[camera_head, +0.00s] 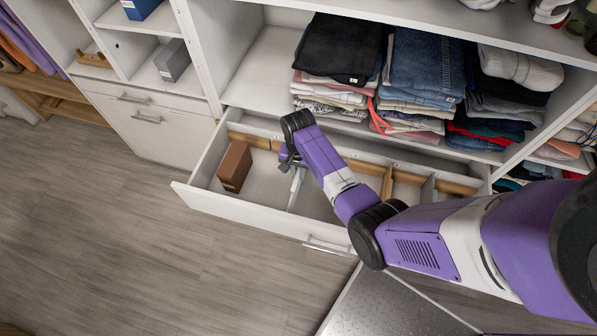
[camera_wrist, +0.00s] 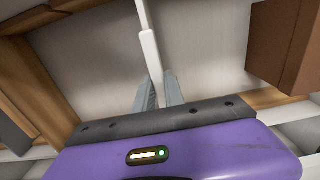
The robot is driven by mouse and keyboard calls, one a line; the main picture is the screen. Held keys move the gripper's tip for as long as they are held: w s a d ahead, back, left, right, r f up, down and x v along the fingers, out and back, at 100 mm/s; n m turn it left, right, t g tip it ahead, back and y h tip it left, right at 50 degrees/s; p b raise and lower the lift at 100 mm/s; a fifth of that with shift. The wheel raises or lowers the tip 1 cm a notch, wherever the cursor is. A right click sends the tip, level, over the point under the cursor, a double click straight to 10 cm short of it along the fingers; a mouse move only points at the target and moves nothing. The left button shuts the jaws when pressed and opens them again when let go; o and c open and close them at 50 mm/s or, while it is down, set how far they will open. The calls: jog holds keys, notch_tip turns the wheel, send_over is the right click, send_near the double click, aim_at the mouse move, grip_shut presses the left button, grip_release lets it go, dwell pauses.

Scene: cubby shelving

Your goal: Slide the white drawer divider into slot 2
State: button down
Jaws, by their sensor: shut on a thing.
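The white divider (camera_head: 296,188) is a thin white strip inside the open drawer (camera_head: 255,215), seen nearly edge-on. It also shows in the wrist view (camera_wrist: 150,50), running away from my fingers. My gripper (camera_wrist: 159,78) is shut on the near end of the divider. In the head view my gripper (camera_head: 291,165) is inside the drawer, near its back, and my wrist hides part of the back rail. Wooden rails (camera_head: 250,140) line the drawer's back. I cannot read slot numbers or tell whether the divider sits in a slot.
A brown box (camera_head: 235,167) stands in the drawer left of the divider. Folded clothes (camera_head: 425,65) fill the shelf above. The floor (camera_head: 130,220) at left is clear.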

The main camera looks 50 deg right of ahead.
jog(key=shift+f+b, duration=0.75)
jog(key=shift+f, duration=0.3)
jog(key=c, duration=1.3)
grip_release()
jog(key=shift+r, duration=0.15)
notch_tip(320, 180, up, 8)
jog(key=shift+f, duration=0.2)
